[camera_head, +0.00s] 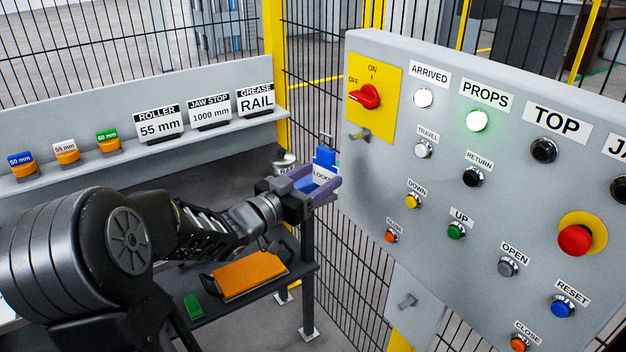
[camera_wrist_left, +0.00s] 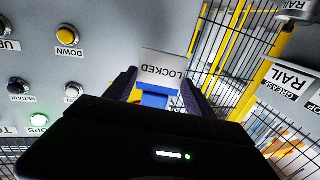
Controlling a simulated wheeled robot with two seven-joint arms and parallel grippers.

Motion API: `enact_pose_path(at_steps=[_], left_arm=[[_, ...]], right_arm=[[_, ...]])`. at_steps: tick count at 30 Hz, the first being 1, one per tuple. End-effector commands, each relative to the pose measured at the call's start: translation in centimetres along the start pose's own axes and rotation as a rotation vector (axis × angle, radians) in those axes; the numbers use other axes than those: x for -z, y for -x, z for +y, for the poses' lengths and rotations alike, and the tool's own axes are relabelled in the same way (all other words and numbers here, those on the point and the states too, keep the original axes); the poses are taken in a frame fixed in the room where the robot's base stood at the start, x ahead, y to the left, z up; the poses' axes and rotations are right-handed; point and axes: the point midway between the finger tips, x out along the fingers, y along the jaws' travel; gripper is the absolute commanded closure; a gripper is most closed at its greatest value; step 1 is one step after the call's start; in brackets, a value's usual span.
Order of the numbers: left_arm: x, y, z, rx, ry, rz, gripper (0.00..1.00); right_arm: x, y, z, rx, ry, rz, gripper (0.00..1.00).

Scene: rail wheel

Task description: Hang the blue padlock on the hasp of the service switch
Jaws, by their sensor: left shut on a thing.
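The blue padlock (camera_head: 324,157), with a white tag reading LOCKED, is between the fingers of my left gripper (camera_head: 322,183), which is shut on it. Its thin shackle stands up at the top. In the left wrist view the blue padlock (camera_wrist_left: 154,99) and its tag appear upside down between the purple-grey fingers. The service switch (camera_head: 384,72) is a yellow plate with a red knob lying roughly crosswise. Its small brass-coloured hasp (camera_head: 360,134) sticks out at the plate's lower edge. The padlock is apart from the hasp, left of and below it. My right gripper is not in view.
The grey panel (camera_head: 400,190) carries several buttons and lamps; the PROPS lamp (camera_head: 476,121) glows green. A shelf (camera_head: 200,148) with small blocks and label signs stands at left. An orange plate (camera_head: 250,276) lies on a lower dark shelf. Mesh fencing stands behind.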

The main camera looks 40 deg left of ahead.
Motion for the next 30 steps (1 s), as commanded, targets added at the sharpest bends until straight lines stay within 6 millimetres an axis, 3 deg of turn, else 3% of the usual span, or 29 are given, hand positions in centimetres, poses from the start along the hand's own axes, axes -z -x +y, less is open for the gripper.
enact_pose_path(at_steps=[30], left_arm=[[-0.6,-6.4,1.8,-0.002,0.001,0.001,0.69]], right_arm=[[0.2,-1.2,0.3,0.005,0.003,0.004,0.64]])
